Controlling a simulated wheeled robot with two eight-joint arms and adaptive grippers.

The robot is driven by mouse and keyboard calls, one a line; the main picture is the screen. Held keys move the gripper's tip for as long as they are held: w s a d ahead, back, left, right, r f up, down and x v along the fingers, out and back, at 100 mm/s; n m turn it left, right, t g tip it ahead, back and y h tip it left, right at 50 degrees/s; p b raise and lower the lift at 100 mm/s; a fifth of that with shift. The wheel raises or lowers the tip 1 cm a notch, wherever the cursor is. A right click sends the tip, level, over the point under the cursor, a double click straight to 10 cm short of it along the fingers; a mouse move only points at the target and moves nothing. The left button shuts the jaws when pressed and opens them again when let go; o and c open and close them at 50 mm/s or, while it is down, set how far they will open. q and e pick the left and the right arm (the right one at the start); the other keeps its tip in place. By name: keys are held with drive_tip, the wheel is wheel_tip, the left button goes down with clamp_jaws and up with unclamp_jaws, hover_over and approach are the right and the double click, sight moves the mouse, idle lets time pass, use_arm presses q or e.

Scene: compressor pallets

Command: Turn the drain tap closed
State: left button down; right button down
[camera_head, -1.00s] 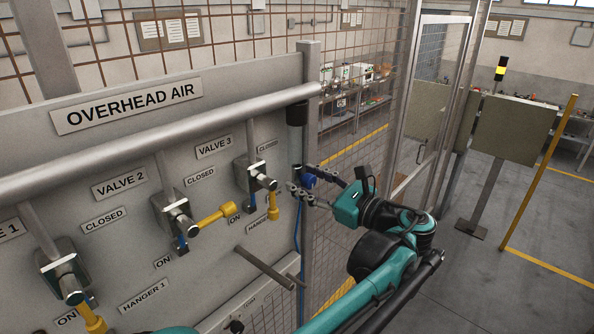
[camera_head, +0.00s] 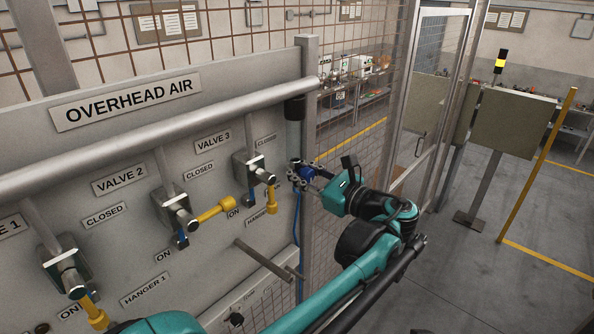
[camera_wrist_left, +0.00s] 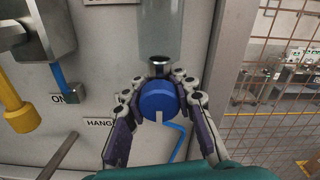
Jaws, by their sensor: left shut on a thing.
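The drain tap is a round blue knob (camera_wrist_left: 158,101) with a pale mark on its lower face, under a dark collar at the foot of a vertical pipe. In the head view the blue tap (camera_head: 307,169) is partly hidden by my fingers. My left gripper (camera_head: 303,177) comes from the right of the panel. In the left wrist view my left gripper (camera_wrist_left: 160,97) has one finger on each side of the knob and is shut on it. The pale mark points down in that view. My right gripper is not in view.
The grey panel holds valves with yellow handles, including valve 3 (camera_head: 254,169) and valve 2 (camera_head: 177,212), left of the tap. A bar (camera_head: 264,259) sticks out below. A blue hose (camera_head: 297,235) hangs under the tap. Mesh fence (camera_head: 350,137) stands to the right.

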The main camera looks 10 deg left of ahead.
use_arm(q)
drive_tip(key=n+b, duration=0.1)
drive_tip(key=n, duration=0.1)
drive_tip(key=shift+n, duration=0.4)
drive_tip(key=c, duration=1.2)
unclamp_jaws()
drive_tip(key=shift+d, duration=0.1)
drive_tip(key=v, duration=1.2)
